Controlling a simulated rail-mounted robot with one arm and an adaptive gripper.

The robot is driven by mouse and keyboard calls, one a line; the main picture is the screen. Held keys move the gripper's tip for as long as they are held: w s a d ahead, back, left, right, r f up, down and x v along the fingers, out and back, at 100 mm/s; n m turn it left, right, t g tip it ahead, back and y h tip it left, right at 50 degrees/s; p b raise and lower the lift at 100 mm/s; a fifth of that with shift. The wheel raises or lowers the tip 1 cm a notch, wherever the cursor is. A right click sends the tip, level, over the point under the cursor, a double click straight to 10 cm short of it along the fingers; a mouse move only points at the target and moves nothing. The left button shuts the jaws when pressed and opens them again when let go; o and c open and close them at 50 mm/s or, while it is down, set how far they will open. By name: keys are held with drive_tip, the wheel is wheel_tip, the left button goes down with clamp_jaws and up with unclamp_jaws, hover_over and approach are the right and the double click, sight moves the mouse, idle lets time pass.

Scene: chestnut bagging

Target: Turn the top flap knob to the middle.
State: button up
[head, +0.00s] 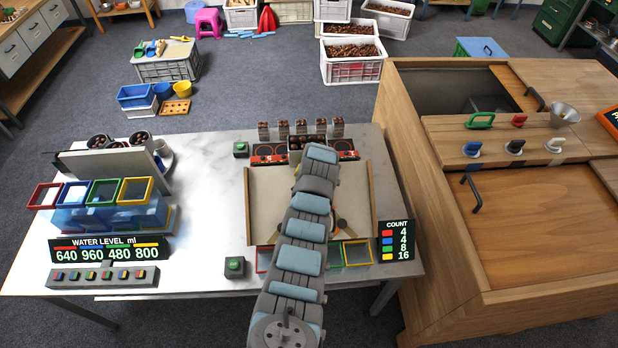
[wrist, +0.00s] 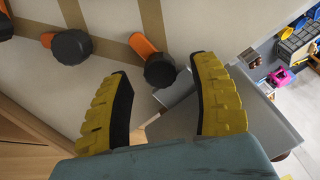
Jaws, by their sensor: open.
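The sorting board (head: 262,190) lies on the white table, with my arm over its middle. In the wrist view three black round knobs with orange flaps show on the pale board. The knob nearest the board's far edge, which I take as the top flap knob (wrist: 160,71), has its orange flap (wrist: 144,46) slanting to the upper left. My gripper (wrist: 162,72) is open, its yellow fingers on either side of this knob in the picture. I cannot tell whether they touch it. The middle knob (wrist: 71,47) and another knob (wrist: 4,25) lie to the left. In the head view my arm hides the gripper.
Chestnut holders (head: 301,128) stand beyond the board. Coloured bins (head: 357,253) and the count sign (head: 396,240) are at its near side. Green buttons (head: 234,267) sit left of it. A large wooden cabinet (head: 440,200) stands close on the right.

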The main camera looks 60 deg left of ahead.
drive_tip(key=w+v, duration=0.1)
drive_tip(key=v, duration=0.8)
drive_tip(key=shift+s+d+r, duration=0.15)
drive_tip(key=shift+s+r, duration=0.05)
drive_tip(key=shift+s, duration=0.3)
idle(0.4)
